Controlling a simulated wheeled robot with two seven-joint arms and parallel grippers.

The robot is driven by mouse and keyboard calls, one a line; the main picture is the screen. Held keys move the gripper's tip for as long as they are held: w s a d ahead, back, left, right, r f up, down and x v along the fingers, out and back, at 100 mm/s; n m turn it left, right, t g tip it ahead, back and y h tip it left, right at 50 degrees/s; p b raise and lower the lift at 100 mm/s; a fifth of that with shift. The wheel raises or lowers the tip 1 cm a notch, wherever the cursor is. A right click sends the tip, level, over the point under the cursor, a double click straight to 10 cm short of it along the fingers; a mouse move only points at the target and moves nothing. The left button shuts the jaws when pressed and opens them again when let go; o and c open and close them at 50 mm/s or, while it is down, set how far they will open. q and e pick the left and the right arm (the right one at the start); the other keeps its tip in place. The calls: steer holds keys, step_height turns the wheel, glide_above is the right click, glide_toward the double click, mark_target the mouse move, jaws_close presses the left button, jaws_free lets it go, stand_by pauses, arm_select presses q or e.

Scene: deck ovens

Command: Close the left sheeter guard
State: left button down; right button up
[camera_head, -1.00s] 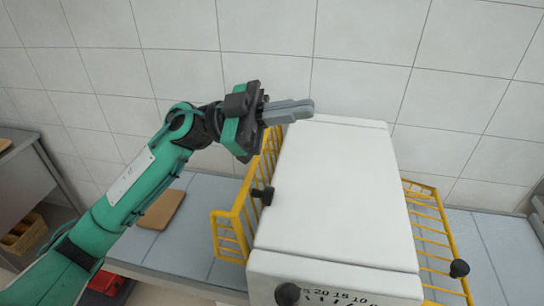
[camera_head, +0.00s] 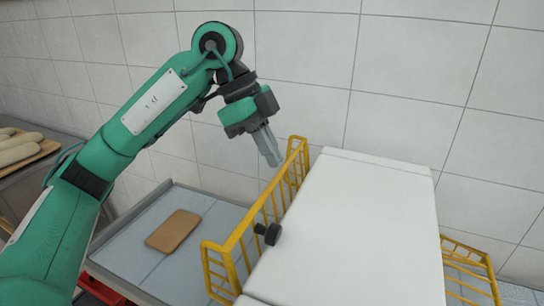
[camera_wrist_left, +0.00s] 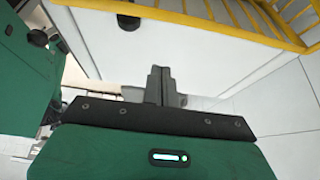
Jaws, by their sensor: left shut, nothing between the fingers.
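The left sheeter guard (camera_head: 243,232) is a yellow wire frame along the left side of the white sheeter body (camera_head: 355,220). It stands roughly upright, with its top rail near the height of the body's top. A black knob (camera_head: 268,233) sits by the guard at the body's left edge. My left gripper (camera_head: 272,160) is shut and empty, pointing down beside the guard's far end; I cannot tell if it touches. In the left wrist view its closed fingers (camera_wrist_left: 160,85) show below a white panel with yellow bars (camera_wrist_left: 230,20). My right gripper is not in view.
Another yellow guard (camera_head: 468,258) hangs outward on the sheeter's right. A brown board (camera_head: 174,230) lies on the grey surface (camera_head: 215,222) at left. Loaves (camera_head: 18,150) lie on a table at far left. The tiled wall (camera_head: 300,60) is close behind the gripper.

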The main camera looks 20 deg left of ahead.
arm_select(q)
steer(key=p, duration=0.1)
glide_above(269, 204)
steer(key=d, duration=0.4)
steer(key=f, duration=0.6)
steer(key=shift+a+f, duration=0.1)
steer(key=shift+a, duration=0.1)
steer(key=a+p, duration=0.1)
steer(key=a+f, duration=0.1)
steer(key=a, duration=0.1)
steer(key=shift+f+p, duration=0.15)
steer(key=shift+p, duration=0.25)
steer(key=shift+a+f, duration=0.1)
steer(key=shift+a, duration=0.2)
steer(key=shift+w, duration=0.1)
